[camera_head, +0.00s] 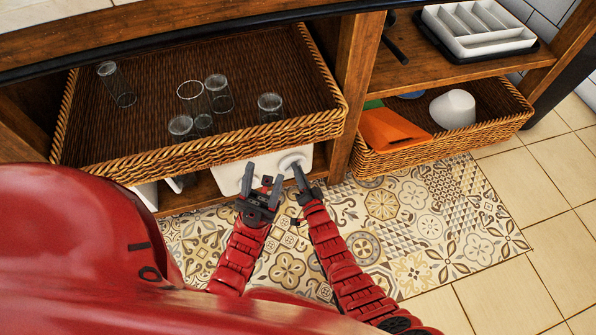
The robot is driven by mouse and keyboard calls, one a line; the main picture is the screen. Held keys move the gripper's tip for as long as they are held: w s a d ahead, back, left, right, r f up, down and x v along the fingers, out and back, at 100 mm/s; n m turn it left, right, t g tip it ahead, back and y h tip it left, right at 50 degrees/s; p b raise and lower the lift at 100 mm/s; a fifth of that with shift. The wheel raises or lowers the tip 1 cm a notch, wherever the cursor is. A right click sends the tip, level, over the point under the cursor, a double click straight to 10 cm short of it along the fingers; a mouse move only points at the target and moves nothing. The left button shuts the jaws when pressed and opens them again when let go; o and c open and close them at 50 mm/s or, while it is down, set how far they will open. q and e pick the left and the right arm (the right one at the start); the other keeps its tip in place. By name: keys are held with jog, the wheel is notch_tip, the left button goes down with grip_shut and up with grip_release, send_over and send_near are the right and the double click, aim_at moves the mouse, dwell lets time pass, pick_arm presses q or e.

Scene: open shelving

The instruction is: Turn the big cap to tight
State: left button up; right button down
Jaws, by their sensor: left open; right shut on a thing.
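A white container (265,168) sits on the lower shelf, partly under the wicker basket's front edge. A round white cap (284,161) is at its right end. My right gripper (297,170) reaches this cap and is shut on it, its fingers covering part of it. My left gripper (264,175) is open in front of the container's middle, its fingers apart with nothing seen between them. The top and back of the container are hidden by the basket, and I cannot read any tight mark.
A wicker basket (200,160) with several glasses (219,92) overhangs the container. To the right, another basket (440,143) holds an orange item (391,129) and a white item (453,109). A white tray (478,27) lies above. The patterned mat (430,225) is clear.

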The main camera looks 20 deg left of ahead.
jog(key=shift+w+f+m+p, duration=0.15)
jog(key=shift+m+p, duration=0.2)
jog(key=shift+m, duration=1.55)
jog(key=shift+s+f+m+p, duration=0.1)
jog(key=shift+m+p, duration=0.2)
jog(key=shift+m, duration=1.6)
jog(key=c, duration=0.9)
grip_release()
jog(key=shift+d, duration=0.1)
